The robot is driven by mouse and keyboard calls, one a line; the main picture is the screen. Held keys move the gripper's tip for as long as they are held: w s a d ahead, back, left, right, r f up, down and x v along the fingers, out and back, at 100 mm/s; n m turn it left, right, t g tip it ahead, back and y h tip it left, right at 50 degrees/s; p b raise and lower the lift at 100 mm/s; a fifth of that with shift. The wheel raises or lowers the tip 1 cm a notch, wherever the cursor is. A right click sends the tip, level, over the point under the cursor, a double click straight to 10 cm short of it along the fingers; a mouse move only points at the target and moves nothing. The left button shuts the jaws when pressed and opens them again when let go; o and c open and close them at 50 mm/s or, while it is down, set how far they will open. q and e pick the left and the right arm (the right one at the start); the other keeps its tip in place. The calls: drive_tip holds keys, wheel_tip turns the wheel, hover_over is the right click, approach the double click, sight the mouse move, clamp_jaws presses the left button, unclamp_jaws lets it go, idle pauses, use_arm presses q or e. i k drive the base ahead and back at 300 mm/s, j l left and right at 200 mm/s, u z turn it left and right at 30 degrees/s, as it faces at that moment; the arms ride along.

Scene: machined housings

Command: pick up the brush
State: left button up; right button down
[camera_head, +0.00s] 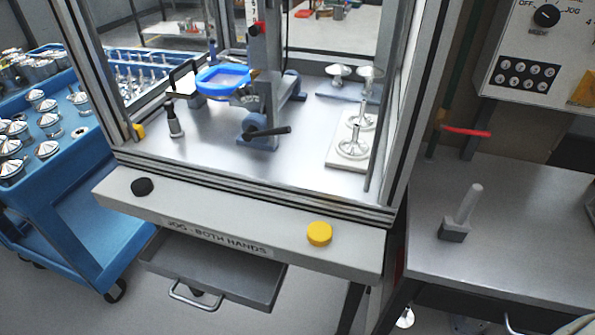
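A brush-like tool (461,214) stands on the grey bench at the right. It has a dark grey block at its foot and a pale grey handle that rises at a slight tilt to the right. Nothing touches or covers it. It is the thing that looks most like the brush, though its bristles cannot be made out. Neither of my grippers is in view.
The grey bench top (530,235) is clear around the tool. A red bar (466,131) juts out behind it, below a control panel (530,75). The framed machine with its front ledge (240,222) and open drawer (215,270) stands left. A blue cart (75,235) holds several metal parts.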

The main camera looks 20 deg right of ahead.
sight(456, 229)
drive_tip(key=z, duration=1.7)
drive_tip(key=u, duration=1.05)
drive_tip(key=j+z, duration=0.15)
drive_tip(key=z, duration=0.25)
drive_tip(key=j+z, duration=0.2)
drive_tip(key=z, duration=0.2)
drive_tip(key=i, duration=0.05)
